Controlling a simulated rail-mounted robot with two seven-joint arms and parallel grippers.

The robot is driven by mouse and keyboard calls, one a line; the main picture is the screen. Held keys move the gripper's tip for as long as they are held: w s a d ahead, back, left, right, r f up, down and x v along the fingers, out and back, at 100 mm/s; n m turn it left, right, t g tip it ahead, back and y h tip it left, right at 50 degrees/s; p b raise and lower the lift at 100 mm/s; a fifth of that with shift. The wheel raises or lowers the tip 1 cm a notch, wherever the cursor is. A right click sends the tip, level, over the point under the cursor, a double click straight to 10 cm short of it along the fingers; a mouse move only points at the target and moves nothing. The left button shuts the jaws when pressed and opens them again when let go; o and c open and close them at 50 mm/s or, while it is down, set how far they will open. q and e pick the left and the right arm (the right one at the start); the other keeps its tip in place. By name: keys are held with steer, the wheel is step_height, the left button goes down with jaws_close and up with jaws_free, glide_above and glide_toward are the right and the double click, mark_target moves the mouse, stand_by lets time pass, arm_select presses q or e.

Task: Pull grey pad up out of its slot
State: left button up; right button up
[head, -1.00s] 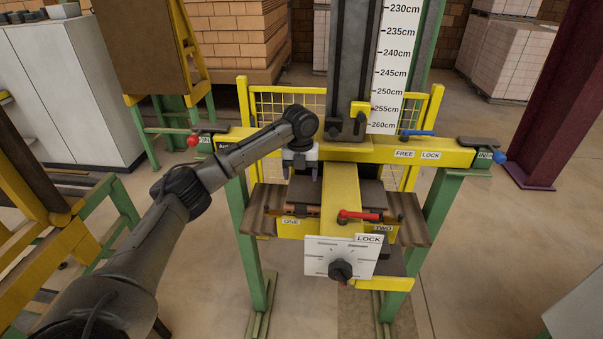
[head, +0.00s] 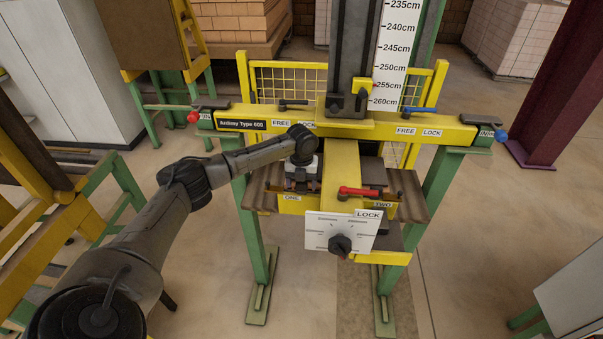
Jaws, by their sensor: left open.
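My left gripper (head: 302,187) is at the yellow carriage, just above the slot labelled ONE (head: 292,198), with its fingers pointing down. It is open. The wrist and gripper body cover most of this slot, so I cannot clearly make out the grey pad or tell whether the fingers are around it. Dark grey surfaces show behind the carriage's middle bar, by the slot labelled TWO (head: 383,204). My right gripper is not in view.
A red lever (head: 360,192) lies right of the gripper, above a white dial plate (head: 342,232) marked LOCK. A yellow crossbeam (head: 390,128) with blue and dark levers runs behind. Brown slatted ledges (head: 412,196) flank the carriage. Open floor lies in front.

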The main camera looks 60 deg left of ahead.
arm_select(q)
steer(key=shift+f, duration=0.45)
steer(key=c, duration=0.6)
steer(key=shift+r, duration=0.1)
steer(key=c, duration=0.7)
steer(key=shift+o, duration=0.2)
steer(key=shift+r, duration=0.2)
